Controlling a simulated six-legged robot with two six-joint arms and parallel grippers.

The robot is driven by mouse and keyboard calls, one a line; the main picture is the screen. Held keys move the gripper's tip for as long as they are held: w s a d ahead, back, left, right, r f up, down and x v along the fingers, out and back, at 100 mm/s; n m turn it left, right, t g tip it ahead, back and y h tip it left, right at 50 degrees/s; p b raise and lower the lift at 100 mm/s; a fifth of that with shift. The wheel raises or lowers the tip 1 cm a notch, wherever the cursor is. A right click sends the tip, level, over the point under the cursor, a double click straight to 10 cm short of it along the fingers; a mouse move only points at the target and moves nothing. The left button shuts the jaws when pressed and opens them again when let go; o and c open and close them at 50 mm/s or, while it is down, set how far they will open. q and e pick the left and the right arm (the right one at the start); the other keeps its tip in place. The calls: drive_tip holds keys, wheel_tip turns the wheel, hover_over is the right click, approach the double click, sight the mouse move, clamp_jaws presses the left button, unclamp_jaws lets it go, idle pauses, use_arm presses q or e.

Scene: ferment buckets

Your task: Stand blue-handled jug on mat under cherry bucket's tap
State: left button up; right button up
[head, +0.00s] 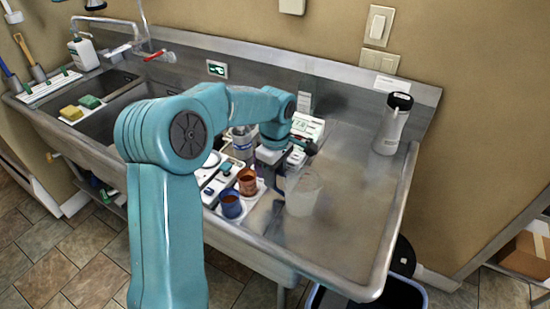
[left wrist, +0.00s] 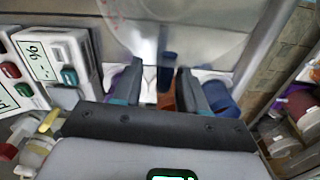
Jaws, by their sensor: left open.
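A clear, see-through jug (head: 304,193) stands upright on the bare steel counter, right of my left gripper (head: 284,178). In the left wrist view the clear jug (left wrist: 180,22) fills the upper middle. A blue upright piece, apparently its handle (left wrist: 168,66), shows just beyond the gap between my fingertips (left wrist: 160,78). My left gripper is open, pointing down and close to the jug; I cannot tell whether it touches. My arm hides part of the counter behind. I cannot make out the cherry bucket, its tap or the mat with certainty. My right gripper is out of view.
A blue mug (head: 231,205) and a brown mug (head: 247,182) stand left of the gripper. A white bottle with a black top (head: 393,125) stands at the back right. White devices with displays (head: 307,127) stand behind the gripper.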

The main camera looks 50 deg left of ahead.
use_arm(q)
wheel_tip(320, 180, up, 10)
drive_tip(key=shift+w+r, duration=0.1)
drive_tip(key=shift+o, duration=0.3)
drive_tip(key=shift+r, duration=0.25)
drive_tip(key=m, duration=0.3)
drive_tip(key=shift+r, duration=0.15)
drive_tip(key=m, duration=0.6)
drive_tip(key=shift+s+r, duration=0.1)
drive_tip(key=shift+s, duration=0.2)
wheel_tip(320, 180, down, 8)
drive_tip(key=m+b, duration=0.2)
drive_tip(key=m, duration=1)
drive_tip(key=m+b, duration=0.3)
drive_tip(key=m, duration=0.9)
drive_tip(key=shift+d, duration=0.15)
wheel_tip(320, 180, down, 6)
drive_tip(key=shift+f, duration=0.1)
